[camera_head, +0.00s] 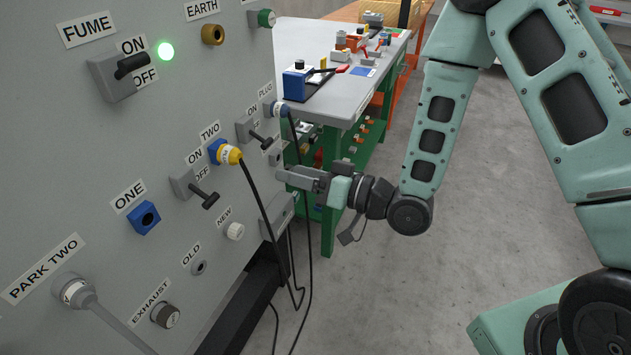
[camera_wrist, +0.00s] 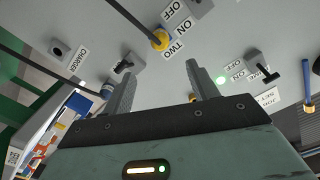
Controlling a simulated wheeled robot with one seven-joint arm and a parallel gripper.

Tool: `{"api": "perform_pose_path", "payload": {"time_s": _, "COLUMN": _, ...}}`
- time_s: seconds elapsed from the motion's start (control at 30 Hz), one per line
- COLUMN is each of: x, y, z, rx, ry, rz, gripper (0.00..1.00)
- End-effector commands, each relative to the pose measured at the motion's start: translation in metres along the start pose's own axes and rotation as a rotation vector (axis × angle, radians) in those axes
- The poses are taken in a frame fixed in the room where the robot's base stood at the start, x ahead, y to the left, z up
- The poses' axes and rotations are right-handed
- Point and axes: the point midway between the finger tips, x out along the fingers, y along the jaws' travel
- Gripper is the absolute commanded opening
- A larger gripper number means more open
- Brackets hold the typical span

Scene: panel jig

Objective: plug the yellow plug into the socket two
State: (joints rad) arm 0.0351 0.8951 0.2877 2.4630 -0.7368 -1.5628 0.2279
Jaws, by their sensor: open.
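The yellow plug (camera_head: 229,154) sits in the blue socket two (camera_head: 216,148) beside the label TWO, with a black cable hanging from it. How deep it is seated is hard to tell. The yellow plug also shows in the wrist view (camera_wrist: 160,40), beyond the fingertips, at the upper middle. My gripper (camera_head: 284,174) is to the right of and a little below the plug, near the panel's right edge, and apart from the plug. In the wrist view my gripper (camera_wrist: 162,72) has its two fingers spread with nothing between them.
The grey panel has a lever switch (camera_head: 192,187) below socket two and another (camera_head: 258,133) at its upper right. A blue plug (camera_head: 280,109) with a cable is near the right edge. Socket one (camera_head: 144,218) is empty. A workbench (camera_head: 345,95) stands behind; floor at right is clear.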

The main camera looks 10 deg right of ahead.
Motion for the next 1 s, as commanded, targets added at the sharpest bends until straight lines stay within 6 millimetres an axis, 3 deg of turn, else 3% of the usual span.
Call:
{"api": "perform_pose_path", "payload": {"time_s": 0.1, "x": -0.018, "y": 0.001, "z": 0.001, "rx": 0.000, "ry": 0.000, "rz": 0.002, "gripper": 0.59}}
{"api": "perform_pose_path", "payload": {"time_s": 0.3, "x": -0.032, "y": 0.000, "z": 0.000, "rx": 0.001, "ry": 0.001, "rz": 0.000, "gripper": 0.59}}
{"api": "perform_pose_path", "payload": {"time_s": 1.0, "x": -0.033, "y": 0.000, "z": 0.000, "rx": 0.000, "ry": 0.001, "rz": -0.001, "gripper": 0.59}}
